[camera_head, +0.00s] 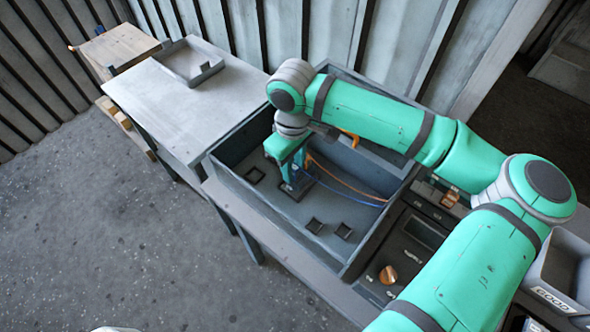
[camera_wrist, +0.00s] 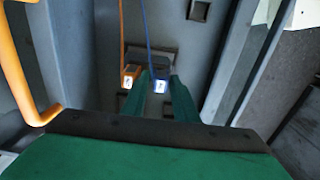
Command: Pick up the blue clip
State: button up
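The blue clip (camera_wrist: 160,84) bears a small white label and sits at the end of a blue cable, at a dark grey block (camera_wrist: 160,56) inside the open housing. In the head view my gripper (camera_head: 293,185) is low near the housing floor and largely hides the clip.
The grey housing (camera_head: 285,234) has high walls around my gripper. Blue (camera_head: 345,194) and orange (camera_head: 345,187) cables run rightward inside it. A curved orange part (camera_head: 349,138) is near the back wall. A control panel (camera_head: 425,232) adjoins at right; a table (camera_head: 165,110) with a tray stands left.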

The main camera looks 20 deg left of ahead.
jog(key=c, duration=0.6)
